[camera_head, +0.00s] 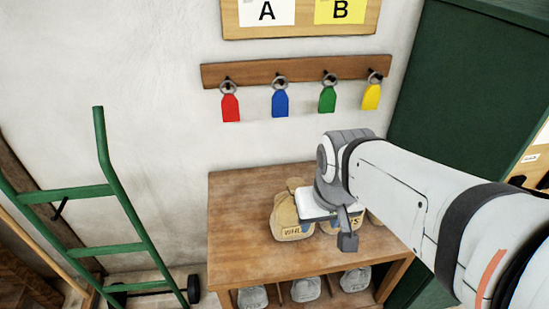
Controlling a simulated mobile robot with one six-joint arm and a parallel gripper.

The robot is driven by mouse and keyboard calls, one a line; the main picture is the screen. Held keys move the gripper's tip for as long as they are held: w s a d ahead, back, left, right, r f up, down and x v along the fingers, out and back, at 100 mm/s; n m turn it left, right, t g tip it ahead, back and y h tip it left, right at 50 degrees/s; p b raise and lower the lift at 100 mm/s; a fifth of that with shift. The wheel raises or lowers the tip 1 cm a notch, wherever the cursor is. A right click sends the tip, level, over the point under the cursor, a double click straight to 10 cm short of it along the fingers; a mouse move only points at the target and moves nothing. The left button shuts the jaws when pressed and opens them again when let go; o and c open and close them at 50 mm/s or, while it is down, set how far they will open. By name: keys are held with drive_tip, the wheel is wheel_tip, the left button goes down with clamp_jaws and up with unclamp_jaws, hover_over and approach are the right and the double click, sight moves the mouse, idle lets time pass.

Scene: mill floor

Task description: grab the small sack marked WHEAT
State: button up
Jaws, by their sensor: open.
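A small tan sack (285,214) stands on the wooden table, with a label whose visible letters begin "WH"; the rest of the label is partly hidden. My gripper (332,230) is over the table, at the right side of this sack in the picture, with a grey finger hanging down. It is open and I see nothing held in it. I cannot tell whether it touches the sack. A second sack (357,226), its label ending in "TS", is mostly hidden behind my gripper.
The wooden table (238,222) is bare at its left. Part of another sack (375,216) shows farther right. Grey items (305,289) sit in cubbies below. A green hand truck (118,190) stands left, a green cabinet (455,85) right. Coloured tags hang from a rail (300,71).

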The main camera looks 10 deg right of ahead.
sight(297, 184)
drive_tip(key=o, duration=1)
drive_tip(key=w+f+n+b, duration=0.1)
drive_tip(key=w+f+b, duration=0.1)
drive_tip(key=w, duration=0.4)
drive_tip(key=w+f+t+b, duration=0.1)
drive_tip(key=w+f+b, duration=0.1)
drive_tip(key=w, duration=0.4)
drive_tip(key=w+f+n+y+b, duration=0.1)
drive_tip(key=w+f+b, duration=0.1)
drive_tip(key=w, duration=0.3)
drive_tip(key=shift+w+d+f+n+b, duration=0.3)
drive_tip(key=shift+w+f+b, duration=0.1)
drive_tip(key=shift+b, duration=0.2)
drive_tip(key=shift+o, duration=0.9)
drive_tip(key=shift+t, duration=0.3)
drive_tip(key=shift+w+r+x, duration=0.1)
drive_tip(key=shift+w+x, duration=0.1)
drive_tip(key=shift+x, duration=1.05)
drive_tip(key=shift+w+r+x, duration=0.1)
drive_tip(key=shift+w+x, duration=0.1)
drive_tip(key=shift+x, duration=1.1)
drive_tip(key=shift+w+x, duration=0.2)
drive_tip(key=shift+x, duration=1.05)
